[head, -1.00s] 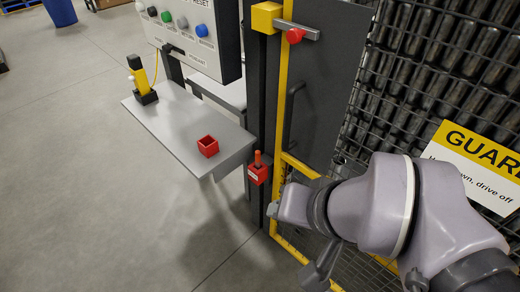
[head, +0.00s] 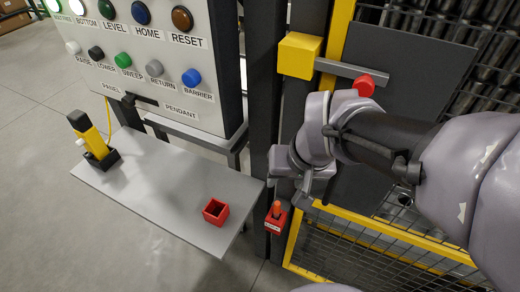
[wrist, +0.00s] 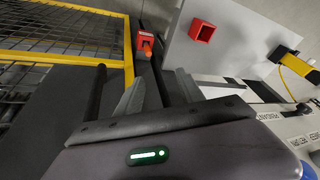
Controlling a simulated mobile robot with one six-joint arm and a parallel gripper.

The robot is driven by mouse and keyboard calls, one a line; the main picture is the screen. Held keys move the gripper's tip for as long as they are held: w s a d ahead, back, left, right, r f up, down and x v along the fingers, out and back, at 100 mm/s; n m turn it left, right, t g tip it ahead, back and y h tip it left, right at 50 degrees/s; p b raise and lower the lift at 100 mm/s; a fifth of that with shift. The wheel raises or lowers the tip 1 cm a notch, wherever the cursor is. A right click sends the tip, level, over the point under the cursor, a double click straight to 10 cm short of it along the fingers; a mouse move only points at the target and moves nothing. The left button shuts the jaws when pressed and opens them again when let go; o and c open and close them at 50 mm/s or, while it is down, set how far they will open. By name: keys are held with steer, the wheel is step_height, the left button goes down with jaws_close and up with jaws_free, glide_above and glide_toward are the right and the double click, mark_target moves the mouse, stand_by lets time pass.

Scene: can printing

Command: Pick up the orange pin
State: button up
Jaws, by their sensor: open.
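The orange pin (head: 277,208) stands upright in a small red holder (head: 275,224) on the dark post beside the yellow gate frame. In the wrist view the pin (wrist: 147,47) shows small near the top middle, beyond the fingers, at the red holder (wrist: 145,38). My gripper (head: 305,182) is just above and right of the pin in the head view, partly hidden by my own wrist. In the wrist view its grey fingers (wrist: 160,86) are apart with nothing between them. The pin's lower part is hidden in the holder.
A grey shelf (head: 165,185) left of the post carries an open red box (head: 215,212) and a yellow-black pendant (head: 92,138). A button panel (head: 170,60) stands above it. The yellow-framed mesh gate (head: 380,242) and a red-knobbed latch (head: 364,85) are close on the right.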

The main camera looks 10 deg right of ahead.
mark_target(278, 203)
steer(key=w+f+n+b, duration=0.1)
steer(key=w+f, duration=0.2)
steer(key=f, duration=0.5)
steer(key=w+d+f+n+g+b, duration=0.1)
steer(key=w+f, duration=0.2)
steer(key=f, duration=0.6)
steer(key=w+d+f+n+g+b, duration=0.1)
steer(key=w+f+b, duration=0.1)
steer(key=f, duration=0.6)
steer(key=shift+w+f+n+h, duration=0.15)
steer(key=shift+w+f+h, duration=0.05)
steer(key=shift+w, duration=0.25)
steer(key=shift+w+f+n+h, duration=0.15)
steer(key=shift+w+h, duration=0.05)
steer(key=shift+w, duration=0.2)
steer(key=f+b, duration=0.1)
steer(key=f, duration=0.1)
steer(key=f+b, duration=0.1)
steer(key=f, duration=0.2)
steer(key=shift+w+a+b, duration=0.1)
steer(key=shift+a+b, duration=0.1)
steer(key=shift+b, duration=0.15)
steer(key=shift+w+f, duration=0.1)
steer(key=shift+f, duration=0.2)
steer(key=shift+r, duration=0.15)
jaws_close()
